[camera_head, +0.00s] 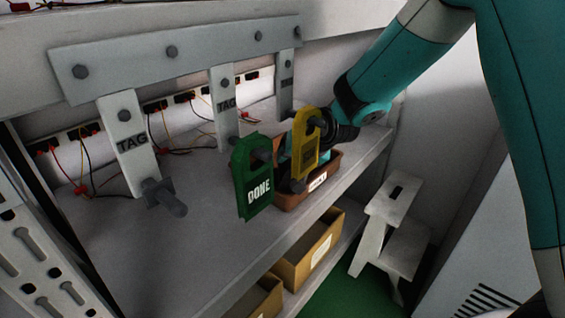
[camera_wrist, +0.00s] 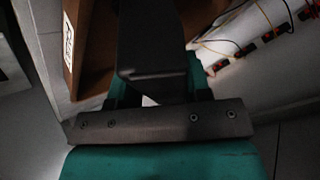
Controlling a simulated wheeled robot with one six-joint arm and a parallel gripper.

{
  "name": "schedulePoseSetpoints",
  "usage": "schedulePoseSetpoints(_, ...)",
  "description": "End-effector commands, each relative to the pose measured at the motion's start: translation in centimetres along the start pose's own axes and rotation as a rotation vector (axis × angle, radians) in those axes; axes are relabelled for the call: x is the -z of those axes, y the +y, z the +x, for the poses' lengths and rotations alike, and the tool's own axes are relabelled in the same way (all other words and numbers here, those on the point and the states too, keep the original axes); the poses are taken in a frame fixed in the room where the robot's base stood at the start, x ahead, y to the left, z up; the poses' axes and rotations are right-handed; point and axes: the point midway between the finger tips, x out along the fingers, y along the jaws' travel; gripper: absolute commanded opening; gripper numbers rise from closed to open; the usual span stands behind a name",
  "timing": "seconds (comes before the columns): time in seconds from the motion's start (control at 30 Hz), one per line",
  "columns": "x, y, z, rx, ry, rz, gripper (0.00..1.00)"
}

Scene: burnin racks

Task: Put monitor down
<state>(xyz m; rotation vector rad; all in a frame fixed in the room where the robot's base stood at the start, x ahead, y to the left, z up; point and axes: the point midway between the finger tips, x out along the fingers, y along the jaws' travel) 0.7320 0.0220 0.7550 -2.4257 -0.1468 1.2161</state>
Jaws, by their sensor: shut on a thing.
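My gripper (camera_head: 303,158) is at the brown bin (camera_head: 291,201) on the upper shelf, partly hidden behind the yellow tag. In the wrist view, my gripper (camera_wrist: 160,88) is shut on a dark grey block (camera_wrist: 152,45), which seems to be the monitor. The bin's brown wall (camera_wrist: 90,45) shows to the left of the block there. In the head view the held monitor is mostly hidden by the tags and my gripper. I cannot tell whether it touches the bin's floor.
A green DONE tag (camera_head: 252,178) and a yellow tag (camera_head: 306,142) hang in front of the bin. White TAG plates (camera_head: 128,138) with pegs hang from a rail at left. Wires and sockets line the back. A cardboard box (camera_head: 308,250) and white step stool (camera_head: 385,230) are lower.

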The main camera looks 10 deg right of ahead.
Motion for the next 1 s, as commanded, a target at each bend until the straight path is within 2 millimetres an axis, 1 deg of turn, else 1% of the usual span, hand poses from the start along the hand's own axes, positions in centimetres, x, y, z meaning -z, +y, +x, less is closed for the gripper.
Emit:
schedulePoseSetpoints(0.03,-0.5,0.3,0.9,-0.001,-0.002,0.0,0.0)
schedulePoseSetpoints(0.07,-0.4,0.1,1.1,-0.005,-0.006,-0.004,0.0)
schedulePoseSetpoints(0.2,0.6,-1.0,1.4,-0.098,-0.092,-0.025,0.0)
schedulePoseSetpoints(0.4,1.2,-1.8,2.2,-0.213,-0.201,-0.042,0.0)
schedulePoseSetpoints(0.53,0.3,-1.0,3.3,-0.219,-0.206,-0.041,0.0)
schedulePoseSetpoints(0.97,0.0,-0.8,3.7,-0.216,-0.204,-0.042,0.0)
schedulePoseSetpoints(1.0,0.0,-0.8,3.6,-0.217,-0.205,-0.042,0.53)
